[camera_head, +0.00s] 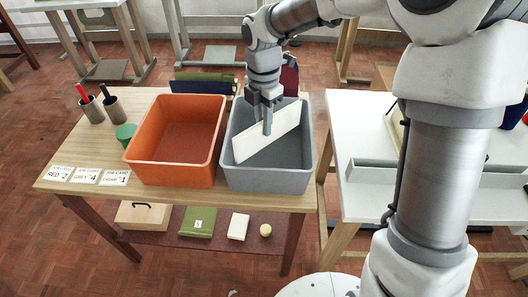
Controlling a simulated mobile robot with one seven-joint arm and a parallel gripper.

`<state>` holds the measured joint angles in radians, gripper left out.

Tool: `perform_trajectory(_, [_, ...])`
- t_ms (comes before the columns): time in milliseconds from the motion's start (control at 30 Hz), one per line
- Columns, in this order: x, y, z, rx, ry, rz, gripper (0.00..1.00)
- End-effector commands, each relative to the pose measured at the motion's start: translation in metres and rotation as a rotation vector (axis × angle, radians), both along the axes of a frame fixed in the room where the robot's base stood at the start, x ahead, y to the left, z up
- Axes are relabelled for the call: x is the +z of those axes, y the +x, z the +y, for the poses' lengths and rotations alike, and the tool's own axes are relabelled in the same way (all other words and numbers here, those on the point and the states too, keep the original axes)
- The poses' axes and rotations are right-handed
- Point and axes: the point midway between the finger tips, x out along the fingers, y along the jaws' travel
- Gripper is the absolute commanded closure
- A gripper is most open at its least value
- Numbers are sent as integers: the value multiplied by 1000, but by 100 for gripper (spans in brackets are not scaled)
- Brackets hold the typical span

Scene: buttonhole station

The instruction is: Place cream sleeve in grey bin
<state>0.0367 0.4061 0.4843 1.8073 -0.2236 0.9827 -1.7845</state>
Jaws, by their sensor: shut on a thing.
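The cream sleeve (252,143) is a flat, pale panel. It stands on edge and slants up to the right, within the outline of the grey bin (268,180). My gripper (267,127) is shut on the sleeve's upper edge, over the bin. The sleeve's lower edge appears inside the bin; I cannot tell whether it touches the floor. The bin stands on the wooden table's right end, and the sleeve hides part of its inside.
An orange bin (178,146), which looks empty, stands directly left of the grey bin. A white table (371,139) stands to the right. Several items lie on the lower shelf (165,241).

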Motion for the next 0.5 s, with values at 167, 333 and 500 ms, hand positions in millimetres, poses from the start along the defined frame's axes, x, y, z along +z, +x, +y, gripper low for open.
perform_trajectory(167, [-38, -1, 1, 2, 0, 3, 100])
perform_trajectory(333, [-48, 0, 0, 0, 0, 0, 100])
perform_trajectory(500, [-69, -1, 0, -2, 0, 3, 100])
